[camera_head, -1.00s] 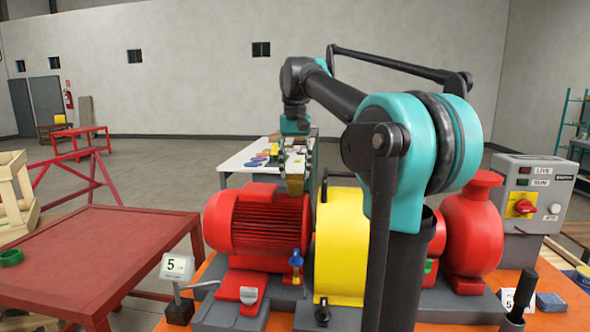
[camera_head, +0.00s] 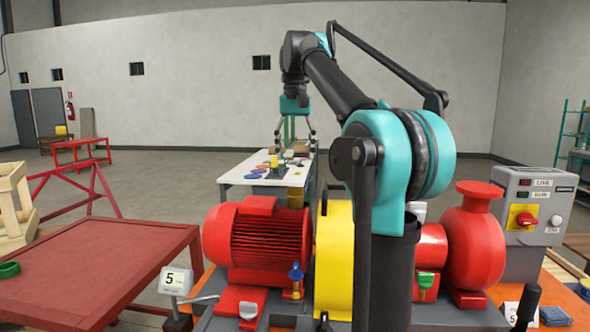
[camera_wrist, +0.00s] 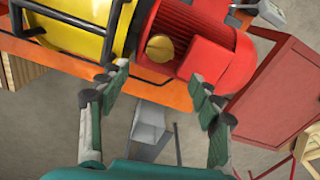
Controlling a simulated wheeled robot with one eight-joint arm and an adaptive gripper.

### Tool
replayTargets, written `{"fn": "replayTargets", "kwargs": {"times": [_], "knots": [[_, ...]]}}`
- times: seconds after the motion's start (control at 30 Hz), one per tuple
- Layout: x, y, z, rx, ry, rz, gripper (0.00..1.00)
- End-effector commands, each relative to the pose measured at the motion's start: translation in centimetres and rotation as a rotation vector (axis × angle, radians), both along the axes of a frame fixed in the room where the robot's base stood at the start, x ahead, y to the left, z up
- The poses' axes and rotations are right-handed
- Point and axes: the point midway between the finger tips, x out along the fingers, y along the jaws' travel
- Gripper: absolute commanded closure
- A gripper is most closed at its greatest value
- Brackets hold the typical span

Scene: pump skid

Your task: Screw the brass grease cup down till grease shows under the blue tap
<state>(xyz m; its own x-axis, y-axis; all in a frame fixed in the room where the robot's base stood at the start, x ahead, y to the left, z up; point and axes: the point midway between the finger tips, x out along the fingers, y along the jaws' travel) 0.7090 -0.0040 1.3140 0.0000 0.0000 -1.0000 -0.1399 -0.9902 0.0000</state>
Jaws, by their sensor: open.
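The brass grease cup (camera_head: 296,197) stands at the top of the red motor's right end, beside the yellow guard. In the wrist view it is a round brass cap (camera_wrist: 160,47) between guard and motor. My gripper (camera_head: 296,135) is above the cup, open and empty. In the wrist view its fingertips (camera_wrist: 160,82) are wide apart and the cup shows beyond the gap, not between the pads. The blue tap (camera_head: 295,272) stands low in front of the motor. No grease can be made out under it at this size.
The red motor (camera_head: 255,240) and yellow guard (camera_head: 335,260) flank the cup closely. A green-handled tap (camera_head: 426,284), red pump (camera_head: 473,245) and grey switch box (camera_head: 533,210) are to the right. A red table (camera_head: 90,265) is at left; a white bench (camera_head: 238,170) stands behind.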

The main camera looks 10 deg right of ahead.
Motion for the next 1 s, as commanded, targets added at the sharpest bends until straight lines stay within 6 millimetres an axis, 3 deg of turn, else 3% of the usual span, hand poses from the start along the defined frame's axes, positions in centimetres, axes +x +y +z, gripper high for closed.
{"fn": "replayTargets", "kwargs": {"times": [0.1, 0.3, 1.0], "knots": [[0.1, 0.0, 1.6, 0.000, 0.000, 0.000, 0.36], [0.0, 0.0, 2.9, 0.000, 0.000, 0.000, 0.36], [0.0, 0.0, 3.0, 0.000, 0.000, 0.000, 0.36]]}}
